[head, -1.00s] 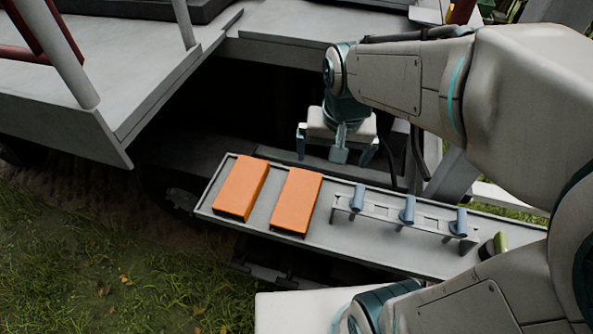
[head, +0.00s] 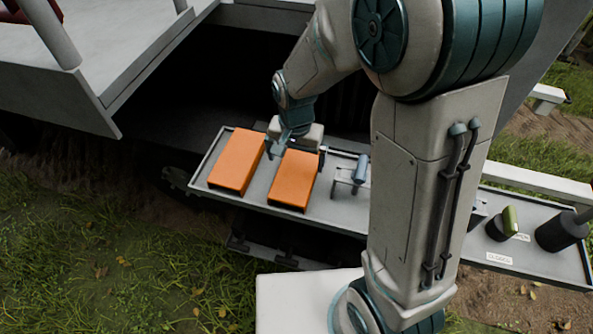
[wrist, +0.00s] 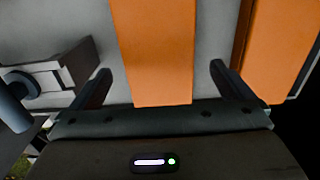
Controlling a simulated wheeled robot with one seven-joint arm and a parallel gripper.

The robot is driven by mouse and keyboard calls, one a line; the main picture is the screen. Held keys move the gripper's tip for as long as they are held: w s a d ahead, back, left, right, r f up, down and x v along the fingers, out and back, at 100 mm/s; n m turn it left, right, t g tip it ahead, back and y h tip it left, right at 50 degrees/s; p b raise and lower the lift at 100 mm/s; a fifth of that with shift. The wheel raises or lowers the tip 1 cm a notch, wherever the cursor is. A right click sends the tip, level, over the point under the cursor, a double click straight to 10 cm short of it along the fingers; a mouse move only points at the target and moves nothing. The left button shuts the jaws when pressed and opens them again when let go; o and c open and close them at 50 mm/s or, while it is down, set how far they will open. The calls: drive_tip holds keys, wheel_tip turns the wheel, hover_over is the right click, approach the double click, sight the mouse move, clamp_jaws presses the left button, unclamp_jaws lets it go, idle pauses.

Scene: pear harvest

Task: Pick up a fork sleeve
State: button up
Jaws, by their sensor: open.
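Two orange blocks, which look like the fork sleeves, lie side by side on a grey tray (head: 260,205). The left sleeve (head: 237,162) is clear of my gripper. My gripper (head: 296,152) is open above the far end of the right sleeve (head: 293,182). In the wrist view the right sleeve (wrist: 153,50) runs between the two spread fingers of my gripper (wrist: 162,85), with a gap on each side. The left sleeve (wrist: 277,45) shows at the right there, beyond one finger. I cannot tell how high the fingertips are above the tray.
A small rack (head: 346,183) with a blue-grey cylinder (head: 361,168) stands right of the right sleeve; my arm hides the rest. Farther right are a green-topped item (head: 509,220) and a dark cylinder (head: 562,232). A grey platform (head: 120,70) overhangs at the upper left.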

sight(297, 170)
drive_tip(key=shift+d+f, duration=0.1)
drive_tip(key=shift+f, duration=2.75)
drive_tip(key=shift+c, duration=0.3)
drive_tip(key=c, duration=0.9)
